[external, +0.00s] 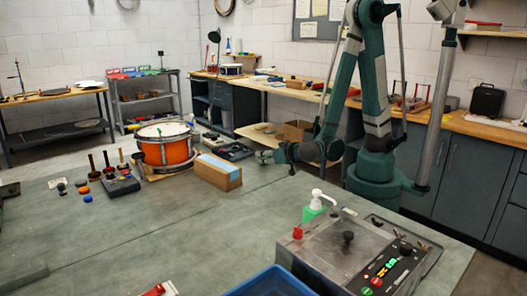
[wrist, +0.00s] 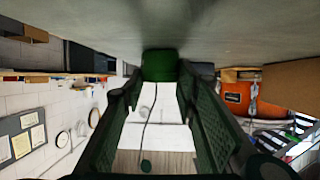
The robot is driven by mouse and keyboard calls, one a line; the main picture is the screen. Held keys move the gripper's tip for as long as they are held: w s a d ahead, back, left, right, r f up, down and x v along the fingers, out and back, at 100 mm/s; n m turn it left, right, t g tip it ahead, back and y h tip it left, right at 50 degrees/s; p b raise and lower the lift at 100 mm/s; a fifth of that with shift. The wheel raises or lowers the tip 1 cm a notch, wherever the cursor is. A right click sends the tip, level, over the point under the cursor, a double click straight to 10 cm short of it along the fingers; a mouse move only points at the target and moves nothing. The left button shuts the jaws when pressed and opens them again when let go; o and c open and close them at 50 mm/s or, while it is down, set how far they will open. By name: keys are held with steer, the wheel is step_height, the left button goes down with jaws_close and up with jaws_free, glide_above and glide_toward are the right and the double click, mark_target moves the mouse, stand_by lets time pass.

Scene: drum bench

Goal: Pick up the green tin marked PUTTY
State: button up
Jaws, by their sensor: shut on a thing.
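A dark green tin (wrist: 160,66) is between the fingertips of my gripper (wrist: 158,88) in the wrist view, which is upside down. The fingers reach in on both sides of it and are shut on it. I cannot read any marking on the tin. In the external view my gripper (external: 268,157) is low over the bench, right of the blue-topped cardboard box. The tin cannot be told apart from the fingers there. I cannot tell whether it touches the bench top.
An orange drum (external: 166,147) and a cardboard box with a blue top (external: 215,175) stand left of my gripper. A control box (external: 345,255) with a white-pump green bottle (external: 316,206) behind it and a blue bin (external: 275,283) are in front. The middle of the bench is clear.

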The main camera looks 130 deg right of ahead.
step_height(320, 180, up, 10)
steer(key=p, duration=0.3)
steer(key=shift+p, duration=0.35)
steer(key=shift+w, duration=0.1)
stand_by(0.7)
